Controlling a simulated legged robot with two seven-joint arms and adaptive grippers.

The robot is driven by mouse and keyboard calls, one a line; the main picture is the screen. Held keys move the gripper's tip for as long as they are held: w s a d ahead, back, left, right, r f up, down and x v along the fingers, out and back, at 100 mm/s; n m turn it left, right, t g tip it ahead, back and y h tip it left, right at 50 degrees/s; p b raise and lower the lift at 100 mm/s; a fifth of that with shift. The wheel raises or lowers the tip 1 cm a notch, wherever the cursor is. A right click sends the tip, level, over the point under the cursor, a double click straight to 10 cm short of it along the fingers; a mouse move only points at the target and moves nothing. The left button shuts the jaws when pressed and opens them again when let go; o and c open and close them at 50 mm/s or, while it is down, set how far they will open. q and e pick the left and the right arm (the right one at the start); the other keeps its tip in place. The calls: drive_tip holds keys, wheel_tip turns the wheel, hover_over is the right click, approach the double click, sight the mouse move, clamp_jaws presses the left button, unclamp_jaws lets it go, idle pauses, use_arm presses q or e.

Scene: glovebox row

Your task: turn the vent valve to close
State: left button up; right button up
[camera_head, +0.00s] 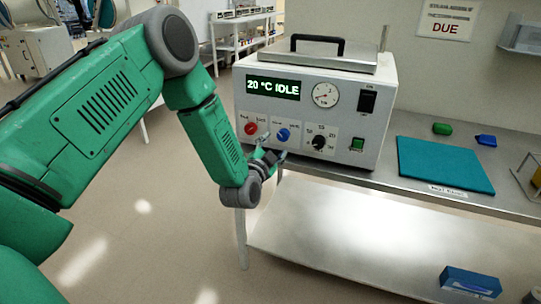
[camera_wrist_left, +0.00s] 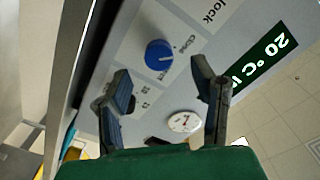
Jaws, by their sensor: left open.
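The vent valve is a round blue knob (camera_head: 283,135) on the front panel of a white box-shaped device (camera_head: 300,70). In the left wrist view the blue knob (camera_wrist_left: 158,54) is unobstructed, with "Close" lettering beside it. My left gripper (camera_head: 270,149) is just in front of and slightly below the knob in the head view. In the wrist view its two fingers (camera_wrist_left: 161,72) are spread apart, with nothing between them; the knob appears beyond the gap between the tips. I cannot tell any contact. My right gripper is not in view.
A red knob (camera_head: 251,129) is left of the blue one, and a black dial (camera_head: 319,142) and green switch (camera_head: 357,144) are to its right. The display (camera_head: 272,86) reads "20 °C IDLE". A teal mat (camera_head: 445,164) lies on the bench. A blue box (camera_head: 470,282) sits below.

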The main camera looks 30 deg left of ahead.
use_arm(q)
drive_tip(key=s+d+r, duration=0.2)
drive_tip(key=s+d, duration=0.3)
drive_tip(key=d, duration=0.1)
drive_tip(key=s+d+f+n+g+h, duration=0.1)
drive_tip(key=s+d+f+g+h, duration=0.2)
drive_tip(key=s+f, duration=0.5)
drive_tip(key=s+d+f+n+g+h, duration=0.1)
drive_tip(key=s+d+f+g, duration=0.2)
drive_tip(key=s+f+g, duration=0.5)
drive_tip(key=s+d+f+n+g, duration=0.1)
drive_tip(key=s+f+g, duration=0.2)
drive_tip(key=s, duration=0.7)
drive_tip(key=s+f+n+g, duration=0.2)
drive_tip(key=s+f, duration=0.4)
drive_tip(key=s, duration=0.5)
drive_tip(key=shift+s+d+n+g, duration=0.25)
drive_tip(key=shift+d+n+g, duration=0.1)
drive_tip(key=shift+g, duration=0.15)
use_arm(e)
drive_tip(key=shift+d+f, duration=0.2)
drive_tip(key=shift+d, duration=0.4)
